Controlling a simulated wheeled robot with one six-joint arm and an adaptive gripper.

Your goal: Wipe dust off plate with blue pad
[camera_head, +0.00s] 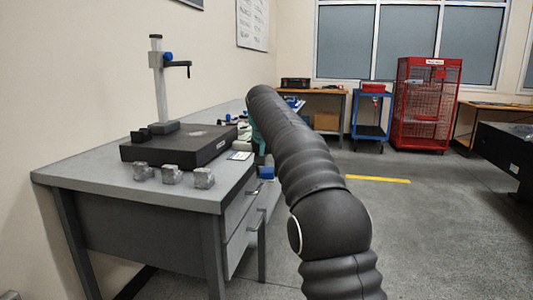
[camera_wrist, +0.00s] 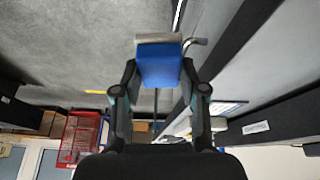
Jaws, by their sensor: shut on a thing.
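The blue pad (camera_wrist: 158,65) has a grey-beige layer along one edge. My gripper (camera_wrist: 158,78) is shut on it, one finger on each side. In the head view the blue pad (camera_head: 266,173) shows just off the right edge of the desk, above the floor, and my arm hides most of the gripper. The plate (camera_head: 165,151) is a thick black slab on the desk, left of my gripper and apart from the pad. A pale, dusty-looking patch (camera_head: 196,133) shows on its top. The plate's dark side with a white label (camera_wrist: 256,128) shows at right in the wrist view.
The grey desk (camera_head: 90,180) carries a height gauge (camera_head: 160,80) standing at the plate's back edge, a small black block (camera_head: 140,135), three grey metal parts (camera_head: 172,174) in front, and a card (camera_head: 240,155) beside the plate. Open floor lies to the right.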

